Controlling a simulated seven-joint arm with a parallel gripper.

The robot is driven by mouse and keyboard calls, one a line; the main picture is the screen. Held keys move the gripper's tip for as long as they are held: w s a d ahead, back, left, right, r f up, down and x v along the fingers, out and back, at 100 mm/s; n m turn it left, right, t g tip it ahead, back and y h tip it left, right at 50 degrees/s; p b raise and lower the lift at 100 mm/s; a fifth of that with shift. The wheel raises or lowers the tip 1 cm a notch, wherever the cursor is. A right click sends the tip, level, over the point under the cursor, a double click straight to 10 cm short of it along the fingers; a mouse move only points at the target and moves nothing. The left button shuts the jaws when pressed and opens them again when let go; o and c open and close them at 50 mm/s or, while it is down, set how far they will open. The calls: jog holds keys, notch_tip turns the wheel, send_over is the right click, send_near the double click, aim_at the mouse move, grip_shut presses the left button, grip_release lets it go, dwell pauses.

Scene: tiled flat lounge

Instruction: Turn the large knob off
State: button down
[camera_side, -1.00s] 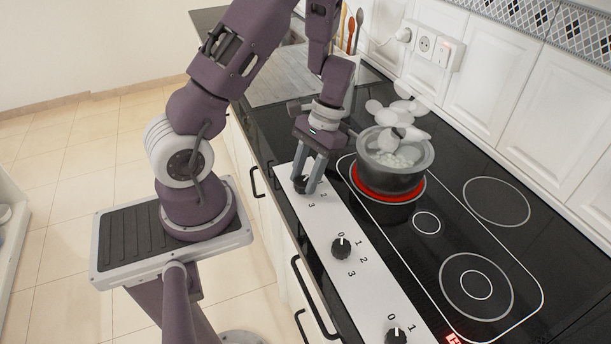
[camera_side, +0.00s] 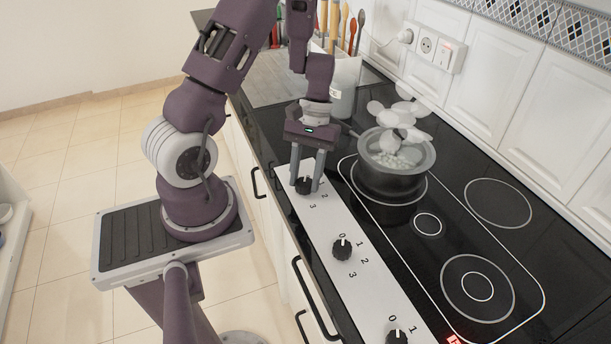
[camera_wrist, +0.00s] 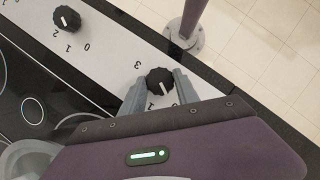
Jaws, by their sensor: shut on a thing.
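The far knob (camera_side: 304,186) is black and round and sits on the white control strip (camera_side: 322,222). My gripper (camera_side: 306,181) points down with a finger on each side of it, shut on it. In the wrist view the knob (camera_wrist: 160,81) lies between the fingers of my gripper (camera_wrist: 159,88), its white mark pointing down and slightly right, towards what looks like the 0. Some printed numbers are hidden by the fingers. The burner under the pot (camera_side: 395,165) is dark. The knobs look alike in size.
A middle knob (camera_side: 342,249) and a near knob (camera_side: 397,337) are on the same strip. White puffs of steam (camera_side: 398,115) rise from the pot. A utensil holder (camera_side: 345,85) stands behind my gripper. The near part of the black hob is clear.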

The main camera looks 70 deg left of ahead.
jog(key=c, duration=0.9)
grip_release()
jog(key=shift+r, duration=0.1)
jog(key=v, duration=0.7)
